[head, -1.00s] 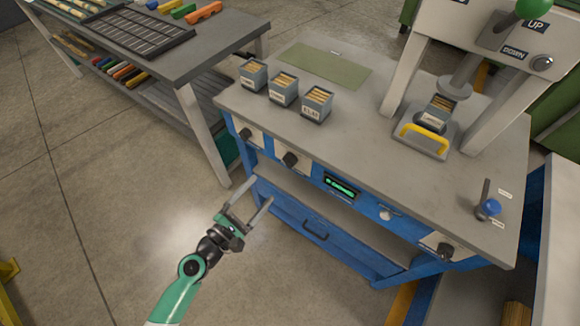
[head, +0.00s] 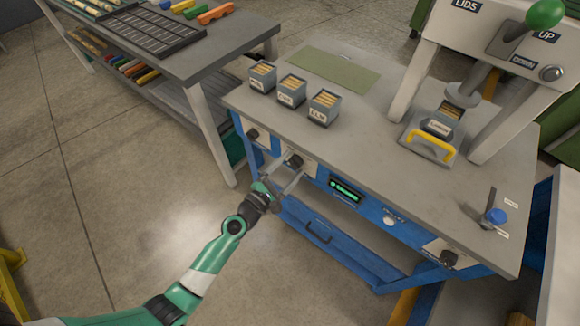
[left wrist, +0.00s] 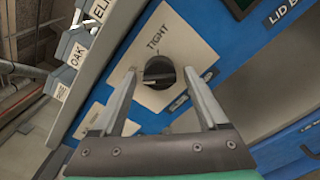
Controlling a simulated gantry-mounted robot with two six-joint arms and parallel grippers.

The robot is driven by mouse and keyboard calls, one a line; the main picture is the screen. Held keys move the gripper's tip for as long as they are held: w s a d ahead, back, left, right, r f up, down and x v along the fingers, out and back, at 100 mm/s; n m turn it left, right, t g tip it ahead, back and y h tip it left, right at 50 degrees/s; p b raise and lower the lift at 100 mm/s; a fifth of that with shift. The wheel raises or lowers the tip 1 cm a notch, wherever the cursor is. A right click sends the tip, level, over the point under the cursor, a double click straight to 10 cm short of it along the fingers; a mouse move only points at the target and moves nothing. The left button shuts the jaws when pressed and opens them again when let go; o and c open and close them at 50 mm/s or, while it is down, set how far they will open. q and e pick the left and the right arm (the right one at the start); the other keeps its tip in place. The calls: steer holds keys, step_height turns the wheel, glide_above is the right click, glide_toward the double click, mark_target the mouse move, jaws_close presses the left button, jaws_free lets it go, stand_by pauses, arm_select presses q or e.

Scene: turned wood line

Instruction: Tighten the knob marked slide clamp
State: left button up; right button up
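A black round knob (left wrist: 158,72) sits on a pale plate marked TIGHT on the blue bench front. In the head view it is the middle knob (head: 295,160), left of the green display. Other lettering on its plate is partly covered by a finger, and I cannot read a slide clamp mark. My left gripper (head: 289,172) is open at this knob. In the left wrist view its two fingers (left wrist: 160,78) stand either side of the knob, with visible gaps. My right gripper is not in view.
Other knobs are at the front's left (head: 252,134) and right (head: 448,258). Labelled bins, including an ELM bin (head: 323,108), stand on the bench top above. A green display (head: 345,190) is to the right. A drawer handle (head: 318,234) is below. A press (head: 490,60) stands at the back right.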

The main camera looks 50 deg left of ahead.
arm_select(q)
jaws_close()
steer(key=shift+m, duration=0.4)
steer(key=shift+r+m+b, duration=0.1)
steer(key=shift+m+b, duration=1.95)
steer(key=shift+m, duration=6.45)
steer(key=shift+o, duration=0.9)
jaws_free()
